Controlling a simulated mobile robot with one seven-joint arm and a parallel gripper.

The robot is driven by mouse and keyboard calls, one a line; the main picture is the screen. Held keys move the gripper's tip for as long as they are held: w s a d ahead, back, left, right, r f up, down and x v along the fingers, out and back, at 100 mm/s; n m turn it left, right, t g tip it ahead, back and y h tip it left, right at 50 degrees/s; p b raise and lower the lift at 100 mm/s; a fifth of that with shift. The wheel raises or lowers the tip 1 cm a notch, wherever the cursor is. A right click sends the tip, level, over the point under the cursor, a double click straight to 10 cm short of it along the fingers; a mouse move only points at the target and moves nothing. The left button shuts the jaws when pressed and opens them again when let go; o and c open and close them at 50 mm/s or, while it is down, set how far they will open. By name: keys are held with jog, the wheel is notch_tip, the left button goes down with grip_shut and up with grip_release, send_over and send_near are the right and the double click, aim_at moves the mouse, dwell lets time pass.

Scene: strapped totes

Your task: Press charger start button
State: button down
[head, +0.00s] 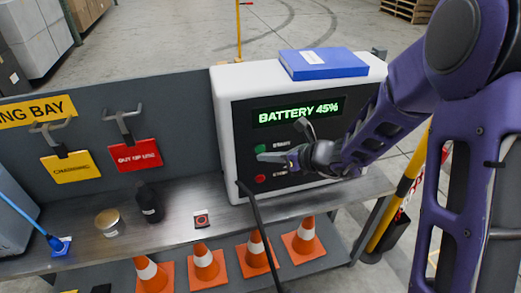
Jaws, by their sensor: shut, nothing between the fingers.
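A white-framed charger (222,110) with a dark front panel stands on the grey bench. Its display (294,113) reads "BATTERY 45%" in green. A green button (260,148) is on the panel's left side, with a red button (260,178) below it. My gripper (262,157) reaches in from the right, shut and empty. Its tips are close to the green button in the picture; I cannot tell whether they touch it. The labels beside the buttons are mostly hidden by my gripper.
A blue book or box (322,64) lies on top of the charger. A black cable (258,222) hangs in front. The bench (180,215) holds a dark bottle (150,203) and a round tin (110,221). Orange cones (205,262) stand below. Yellow and red tags hang on the back panel.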

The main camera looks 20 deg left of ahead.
jog(key=shift+w, duration=0.1)
dwell(0.6)
jog(key=shift+w+a, duration=0.25)
jog(key=shift+w, duration=0.05)
jog(key=shift+w+a, duration=0.2)
jog(key=shift+w, duration=0.1)
dwell(0.6)
jog(key=shift+s+d, duration=0.45)
jog(key=shift+s, duration=0.2)
jog(key=shift+s, duration=0.1)
jog(key=s+d, duration=0.1)
jog(key=s, duration=0.1)
jog(key=s+d+b, duration=0.1)
jog(key=s, duration=0.1)
jog(key=shift+d, duration=0.3)
dwell(0.3)
dwell(0.4)
